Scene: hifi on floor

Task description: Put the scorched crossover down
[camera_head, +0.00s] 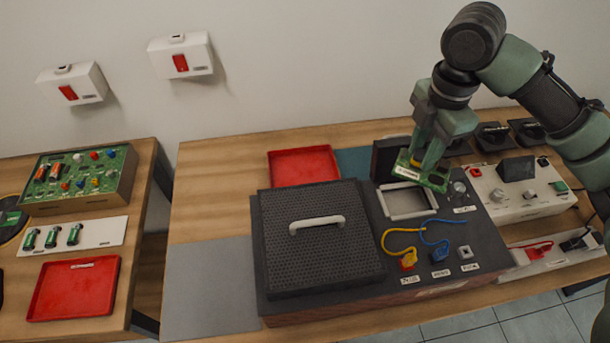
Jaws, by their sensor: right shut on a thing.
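My right gripper (430,150) comes in from the right and points down. It is shut on a small green circuit board with a white label, the crossover (432,181). The board is tilted and sits above the far end of a pale-framed opening (408,216) in the dark hi-fi unit (375,275). I cannot tell whether it touches the unit. Scorch marks on it are too small to make out. My left gripper is out of view.
A red tray (303,152) lies empty behind the unit. A labelled red tray (73,289) is on the left table. A perforated cover with a handle (315,245) lies on the unit. Yellow and blue leads (403,232) stand near the opening. A grey mat (209,290) is bare.

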